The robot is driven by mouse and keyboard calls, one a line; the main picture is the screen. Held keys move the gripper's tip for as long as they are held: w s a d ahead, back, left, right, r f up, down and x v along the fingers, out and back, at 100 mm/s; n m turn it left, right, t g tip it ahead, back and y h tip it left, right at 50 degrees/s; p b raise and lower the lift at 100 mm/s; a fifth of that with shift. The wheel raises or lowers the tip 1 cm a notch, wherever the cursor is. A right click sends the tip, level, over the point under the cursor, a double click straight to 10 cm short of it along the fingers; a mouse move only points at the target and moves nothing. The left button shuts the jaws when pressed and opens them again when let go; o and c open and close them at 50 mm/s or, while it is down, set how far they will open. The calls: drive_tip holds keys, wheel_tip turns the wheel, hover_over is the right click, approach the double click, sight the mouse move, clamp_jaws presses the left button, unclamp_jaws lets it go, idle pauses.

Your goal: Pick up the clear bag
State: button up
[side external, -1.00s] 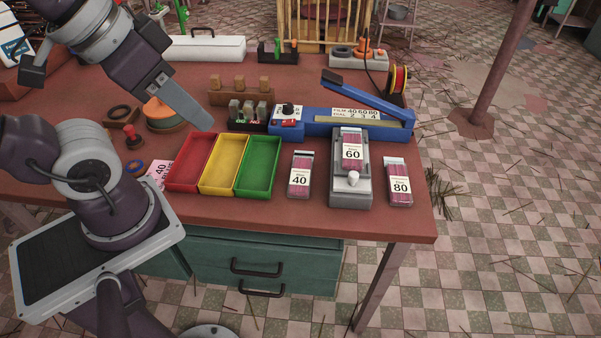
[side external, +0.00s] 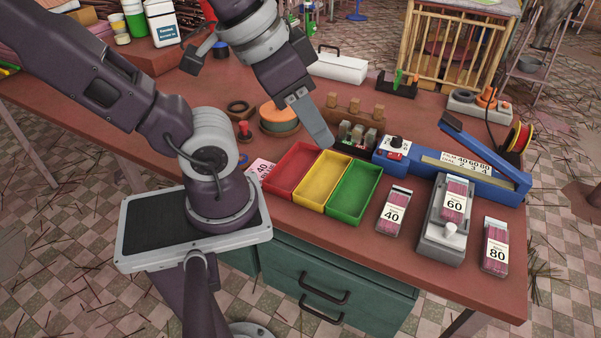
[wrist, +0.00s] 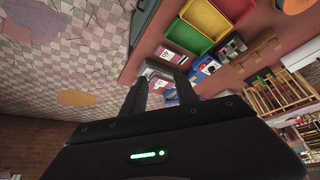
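Three clear bags of pink sticks with white number labels show in the side view. The bag marked 40 (side external: 394,213) lies on the table right of the green tray. The bag marked 60 (side external: 455,202) lies on a grey scale (side external: 437,238). The bag marked 80 (side external: 495,247) lies near the table's right end. My gripper (side external: 326,143) is raised near the back of the red and yellow trays, left of all the bags. In the wrist view (wrist: 163,88) its two dark fingers stand apart with nothing visible held. A labelled bag (wrist: 173,54) shows beyond them.
Red (side external: 292,170), yellow (side external: 323,182) and green (side external: 355,193) empty trays stand in a row. A blue sealer (side external: 460,170) with a raised lever stands behind the bags. A dark rack (side external: 357,138) of small items sits behind the trays. The table's front edge is close.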

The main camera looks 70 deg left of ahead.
drive_tip(key=o, duration=0.7)
drive_tip(key=n+g, duration=0.5)
drive_tip(key=n, duration=0.4)
hover_over(395, 208)
wheel_tip(395, 208, down, 20)
drive_tip(key=shift+g, duration=0.3)
wheel_tip(395, 208, down, 8)
drive_tip(key=shift+f, duration=0.2)
